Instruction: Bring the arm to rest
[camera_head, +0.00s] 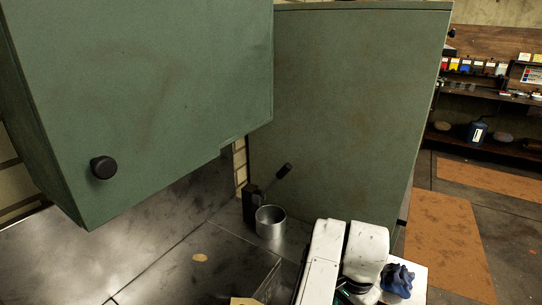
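White links of my arm (345,258) show at the bottom centre, folded close together in front of the green panel. Dark cables or joint parts show at their lower end. My gripper's fingers do not show in this view. I cannot tell whether it holds anything.
A green cabinet with a black knob (103,167) overhangs the dark metal counter (150,265) at left. A tall green panel (345,95) stands behind my arm. A metal cup (270,222) stands beside it. A dark blue lumpy thing (398,280) is right of the arm. Shelves (485,95) stand far right.

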